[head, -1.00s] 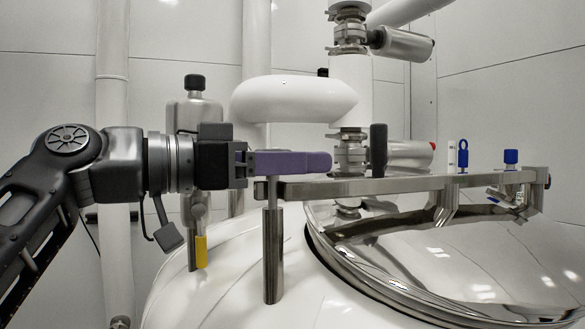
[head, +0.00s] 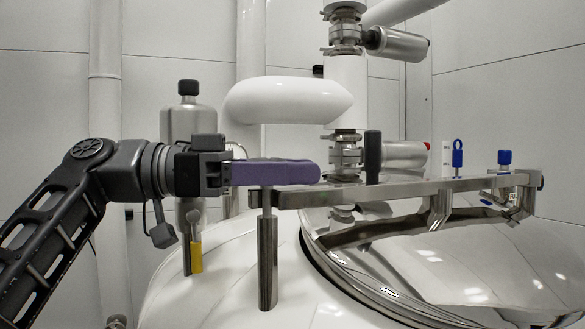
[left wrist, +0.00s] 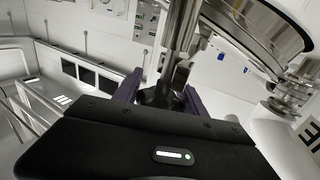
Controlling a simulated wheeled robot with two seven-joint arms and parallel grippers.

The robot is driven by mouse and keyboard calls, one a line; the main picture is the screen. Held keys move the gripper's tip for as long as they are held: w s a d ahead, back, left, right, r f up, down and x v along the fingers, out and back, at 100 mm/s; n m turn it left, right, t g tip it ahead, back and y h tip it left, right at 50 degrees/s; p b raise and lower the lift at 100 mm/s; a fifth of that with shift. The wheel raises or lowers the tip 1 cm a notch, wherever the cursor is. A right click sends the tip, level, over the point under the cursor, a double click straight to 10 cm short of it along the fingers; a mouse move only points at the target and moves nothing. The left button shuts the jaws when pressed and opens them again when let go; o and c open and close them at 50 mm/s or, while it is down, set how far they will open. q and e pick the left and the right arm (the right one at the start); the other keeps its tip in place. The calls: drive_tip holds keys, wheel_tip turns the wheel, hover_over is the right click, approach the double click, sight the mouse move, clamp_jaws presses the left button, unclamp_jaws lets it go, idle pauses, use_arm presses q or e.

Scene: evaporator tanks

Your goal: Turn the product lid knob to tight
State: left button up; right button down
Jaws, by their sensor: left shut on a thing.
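My left gripper (head: 312,172) has purple fingers and reaches in from the left over the left end of the steel lid bar (head: 400,188). In the left wrist view the fingers (left wrist: 163,88) are shut on a dark knob (left wrist: 160,96), with steel bars just beyond it. In the head view the fingers hide this knob, so its turn angle cannot be read. The bar spans the polished round product lid (head: 450,245) on the white tank. A black upright handle (head: 373,157) stands on the bar, right of the fingertips and apart from them. My right gripper is not in view.
A steel post (head: 268,265) stands under the bar's left end. Behind are a white rounded vessel (head: 288,100), a vertical pipe with clamps (head: 345,155) and a grey bottle-shaped canister (head: 188,122). A yellow-handled valve (head: 197,257) is below my wrist. Blue fittings (head: 504,158) sit at the right.

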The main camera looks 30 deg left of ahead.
use_arm(q)
drive_tip(key=o, duration=1.3)
drive_tip(key=shift+o, duration=0.2)
drive_tip(key=shift+t, duration=0.3)
